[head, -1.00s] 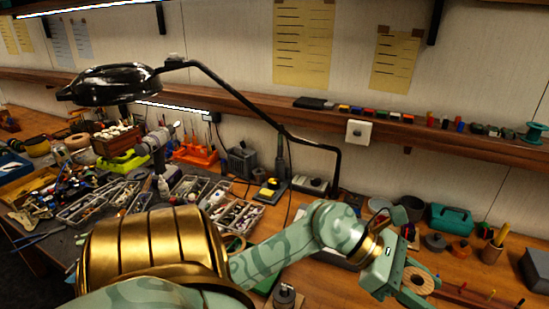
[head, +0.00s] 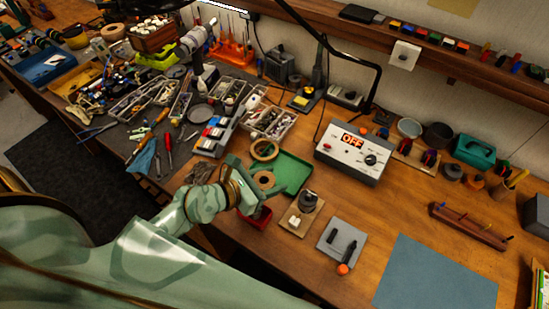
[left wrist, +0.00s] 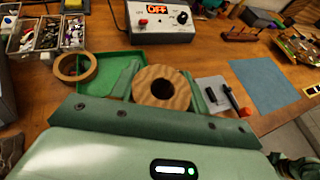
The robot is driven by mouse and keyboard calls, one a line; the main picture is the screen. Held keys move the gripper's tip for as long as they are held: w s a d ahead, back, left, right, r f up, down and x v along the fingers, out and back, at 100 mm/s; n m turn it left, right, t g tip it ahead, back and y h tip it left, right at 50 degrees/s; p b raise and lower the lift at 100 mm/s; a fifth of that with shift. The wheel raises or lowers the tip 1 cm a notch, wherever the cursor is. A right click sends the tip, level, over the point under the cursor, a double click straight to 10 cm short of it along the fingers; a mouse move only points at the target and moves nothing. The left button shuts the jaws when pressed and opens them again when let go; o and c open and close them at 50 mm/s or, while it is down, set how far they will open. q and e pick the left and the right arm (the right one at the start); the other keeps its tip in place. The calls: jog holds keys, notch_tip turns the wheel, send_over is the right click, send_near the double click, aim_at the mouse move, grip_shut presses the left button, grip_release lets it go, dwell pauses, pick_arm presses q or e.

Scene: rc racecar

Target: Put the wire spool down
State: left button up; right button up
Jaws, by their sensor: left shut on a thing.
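The wire spool (head: 265,179) shows as a light wooden disc with a centre hole at the tip of my left gripper (head: 258,190). In the left wrist view the spool (left wrist: 161,77) sits between the fingers, with its dark hole facing the camera. My left gripper is shut on it. It is over the near edge of the green tray (head: 292,172), in front of a tape ring (head: 264,149). I cannot tell whether the spool touches the tray. My right gripper is not in view.
A red bin (head: 257,217) is just below the gripper. A board with a metal part (head: 308,201), a grey pad with dark tools (head: 342,245) and a power supply reading OFF (head: 352,150) stand to the right. A blue mat (head: 436,275) lies bare at the front right.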

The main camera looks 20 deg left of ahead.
pick_arm(q)
jog(key=w+a+f+b, duration=0.1)
jog(key=w, duration=0.1)
jog(key=w+a+f+b, duration=0.1)
jog(key=w, duration=0.1)
jog(key=w+a+f+b, duration=0.1)
jog(key=w+f, duration=0.1)
jog(key=w, duration=0.1)
jog(key=shift+f, duration=0.1)
jog(key=b, duration=0.5)
send_over(273, 165)
jog(key=s+d, duration=0.1)
jog(key=s, duration=0.2)
jog(key=f, duration=0.5)
jog(key=shift+w+f, duration=0.1)
jog(key=shift+w, duration=0.15)
jog(key=f, duration=0.1)
jog(key=f+b, duration=0.2)
jog(key=shift+w+a+f, duration=0.1)
jog(key=shift+w+f, duration=0.15)
jog(key=shift+w, duration=0.05)
jog(key=shift+f+b, duration=0.2)
jog(key=shift+b, duration=0.15)
jog(key=o, duration=1)
jog(key=shift+o, duration=0.2)
jog(key=shift+r, duration=0.1)
